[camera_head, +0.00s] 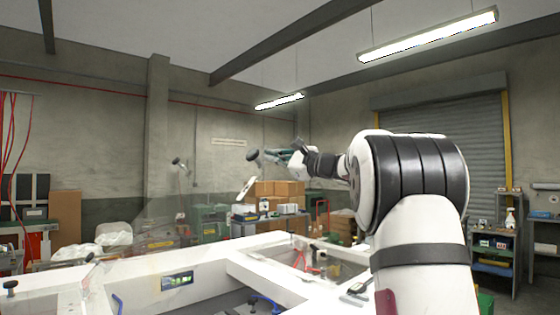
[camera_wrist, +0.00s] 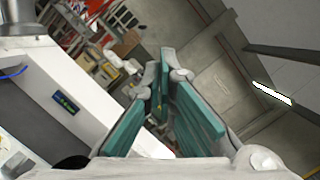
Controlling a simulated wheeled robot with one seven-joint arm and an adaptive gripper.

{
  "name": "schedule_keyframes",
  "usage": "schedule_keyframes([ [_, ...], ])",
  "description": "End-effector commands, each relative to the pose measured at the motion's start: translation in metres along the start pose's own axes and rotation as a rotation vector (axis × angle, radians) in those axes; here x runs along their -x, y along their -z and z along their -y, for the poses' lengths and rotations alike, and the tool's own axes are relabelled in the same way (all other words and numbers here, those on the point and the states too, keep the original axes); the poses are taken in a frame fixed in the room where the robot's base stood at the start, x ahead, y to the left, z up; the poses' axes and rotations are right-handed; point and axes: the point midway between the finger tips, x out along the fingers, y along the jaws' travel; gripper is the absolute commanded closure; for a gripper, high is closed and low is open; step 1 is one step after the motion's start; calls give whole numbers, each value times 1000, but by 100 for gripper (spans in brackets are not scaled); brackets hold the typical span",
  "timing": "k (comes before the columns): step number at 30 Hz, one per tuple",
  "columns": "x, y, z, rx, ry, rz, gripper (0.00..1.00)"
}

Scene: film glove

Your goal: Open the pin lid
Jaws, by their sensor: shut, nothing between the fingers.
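My gripper (camera_head: 278,156), with teal finger pads, is raised above the white bench in the head view, pointing left. In the wrist view its two teal pads (camera_wrist: 164,100) are shut with nothing between them. A dark round knob (camera_head: 252,155) shows just left of the fingertips; I cannot tell whether they touch. A white piece (camera_head: 245,188) hangs below it. A faint clear sheet stands tilted over the bench's left part, with dim knob-like shapes in it, perhaps reflections. I cannot tell for sure which part is the pin lid.
The white bench (camera_head: 140,270) has framed openings with dark knobs (camera_head: 11,286) and a small display (camera_head: 177,281). Blue handles (camera_head: 265,302) and a red item (camera_head: 303,261) lie in or near the openings. Cardboard boxes (camera_head: 283,190) stand behind. The air around my gripper looks mostly clear.

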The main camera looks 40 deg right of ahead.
Motion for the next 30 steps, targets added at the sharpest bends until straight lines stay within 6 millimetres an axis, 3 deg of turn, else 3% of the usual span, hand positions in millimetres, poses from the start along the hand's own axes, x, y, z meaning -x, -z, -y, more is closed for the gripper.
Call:
schedule_keyframes([
  [11,-1,-2,0,2,-1,0,100],
  [16,-5,-20,1,28,-8,4,100],
  [22,-17,-73,1,109,-28,8,100],
  [30,-41,-175,-14,270,-68,11,100],
])
